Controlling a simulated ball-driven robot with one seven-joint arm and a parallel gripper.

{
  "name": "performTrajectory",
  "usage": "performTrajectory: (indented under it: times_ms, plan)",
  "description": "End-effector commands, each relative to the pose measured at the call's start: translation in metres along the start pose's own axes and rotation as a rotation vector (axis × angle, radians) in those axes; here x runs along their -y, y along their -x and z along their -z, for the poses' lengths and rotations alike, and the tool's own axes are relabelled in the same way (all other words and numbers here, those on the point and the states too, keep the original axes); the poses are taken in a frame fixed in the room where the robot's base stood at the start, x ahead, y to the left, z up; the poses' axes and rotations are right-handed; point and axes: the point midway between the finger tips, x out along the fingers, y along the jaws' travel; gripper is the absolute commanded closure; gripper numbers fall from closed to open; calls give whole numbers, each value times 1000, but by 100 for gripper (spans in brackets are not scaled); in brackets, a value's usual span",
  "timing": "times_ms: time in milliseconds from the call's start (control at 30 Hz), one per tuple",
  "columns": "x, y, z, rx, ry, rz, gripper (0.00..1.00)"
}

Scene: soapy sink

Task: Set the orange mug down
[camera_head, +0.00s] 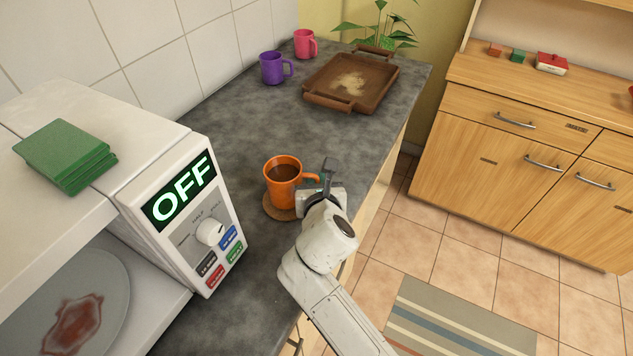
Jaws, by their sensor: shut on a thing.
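The orange mug (283,187) is upright and holds a dark brown liquid. It is over a round brown coaster (275,211) on the grey counter; I cannot tell whether its base touches the coaster. Its handle points right, toward my gripper. My gripper (322,181) is at the handle on the mug's right side and is shut on it. My white arm comes up from the lower right and hides part of the coaster's right side.
A white appliance (180,215) with an OFF display stands close on the left, with green cloths (66,155) on top. A purple mug (273,68), a pink mug (303,44) and a brown tray (352,82) stand farther back. The counter between is clear; its edge is at right.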

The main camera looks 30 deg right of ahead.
Motion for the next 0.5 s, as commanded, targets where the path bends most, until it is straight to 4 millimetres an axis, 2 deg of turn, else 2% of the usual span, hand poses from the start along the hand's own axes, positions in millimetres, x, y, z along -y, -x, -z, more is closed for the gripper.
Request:
performTrajectory:
  times_ms: [433, 467, 500]
  plan:
    - [0, -2, 6, 4, -2, 0, 100]
    - [0, -3, 7, 1, -1, 0, 81]
    - [0, -3, 7, 1, -1, 0, 77]
